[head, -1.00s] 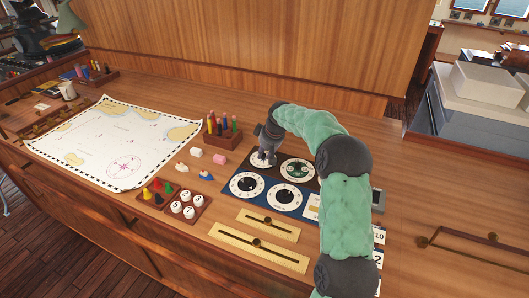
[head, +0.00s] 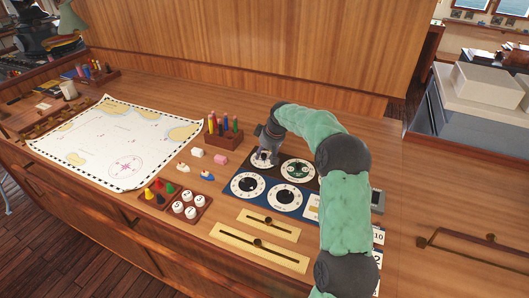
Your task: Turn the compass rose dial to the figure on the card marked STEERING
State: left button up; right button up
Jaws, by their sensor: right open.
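A dark panel (head: 311,186) on the desk carries several round dials. My right gripper (head: 263,156) is open and points down at the upper left dial (head: 257,164), hiding part of its face. I cannot tell whether the fingers touch it. The upper right dial (head: 298,171) has a green centre. Two white-ringed dials with black centres sit below, one on the left (head: 248,186) and one on the right (head: 284,198). I cannot tell which is the compass rose. Cards with figures, one ending in 10 (head: 379,237) and one in 2 (head: 377,258), are partly behind my arm; no STEERING label is readable. My left gripper is out of view.
A chart (head: 95,150) lies at left. A tray of pegs and round pieces (head: 203,203) and two brass sliders (head: 262,249) lie in front. A brass rod (head: 459,238) lies at right.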

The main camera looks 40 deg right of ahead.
jog(key=v, duration=1.2)
jog(key=shift+w+r, duration=0.1)
